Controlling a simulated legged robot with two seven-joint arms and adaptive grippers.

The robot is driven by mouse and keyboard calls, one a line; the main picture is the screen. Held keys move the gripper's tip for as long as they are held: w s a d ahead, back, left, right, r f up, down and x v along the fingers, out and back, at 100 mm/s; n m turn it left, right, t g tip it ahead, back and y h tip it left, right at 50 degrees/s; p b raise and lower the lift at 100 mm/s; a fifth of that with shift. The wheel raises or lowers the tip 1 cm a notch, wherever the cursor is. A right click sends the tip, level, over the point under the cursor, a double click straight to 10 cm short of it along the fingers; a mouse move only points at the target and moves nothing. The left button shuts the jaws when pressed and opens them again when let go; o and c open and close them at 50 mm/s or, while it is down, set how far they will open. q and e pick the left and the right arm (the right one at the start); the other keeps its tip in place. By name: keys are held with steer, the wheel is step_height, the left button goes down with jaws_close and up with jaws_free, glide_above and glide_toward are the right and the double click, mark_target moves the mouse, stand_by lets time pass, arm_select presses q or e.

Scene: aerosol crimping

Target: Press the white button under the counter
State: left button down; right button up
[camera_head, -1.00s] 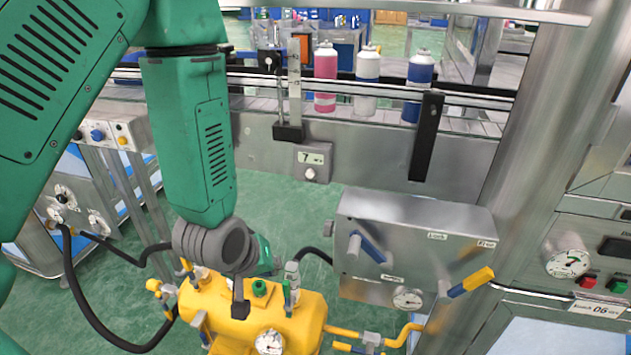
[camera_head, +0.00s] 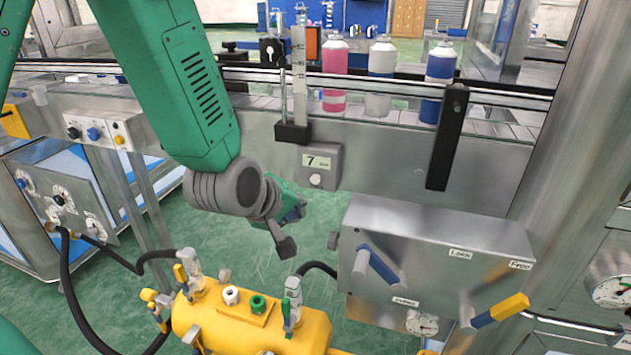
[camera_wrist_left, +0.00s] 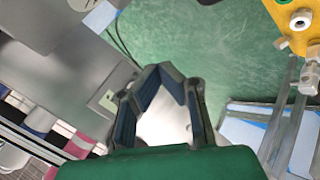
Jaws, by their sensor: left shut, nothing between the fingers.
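The white button (camera_head: 316,180) is a small round knob on a grey box under the conveyor counter, below a label reading 7. My left gripper (camera_head: 298,212) hangs below and slightly left of the button, apart from it in the picture, and is partly hidden by my wrist. In the left wrist view, the fingers (camera_wrist_left: 160,72) meet at their tips with nothing gripped. The grey box's label (camera_wrist_left: 107,100) shows left of the fingers there; I cannot make out the button itself. My right gripper is not in view.
A yellow tank (camera_head: 255,325) with valves stands below my gripper. A steel box (camera_head: 440,235) with blue and yellow handles is at right. A black bracket (camera_head: 446,140) hangs from the counter. Pink, white and blue cans stand on the conveyor. Green floor lies open beneath.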

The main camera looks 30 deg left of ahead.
mark_target(315, 179)
arm_select(q)
steer(key=w+a, duration=0.2)
steer(key=w, duration=0.5)
steer(key=shift+w, duration=0.4)
steer(key=shift+p, duration=0.3)
stand_by(0.8)
steer(key=shift+w+r+p, duration=0.1)
steer(key=shift+w+p, duration=0.2)
steer(key=shift+w, duration=0.05)
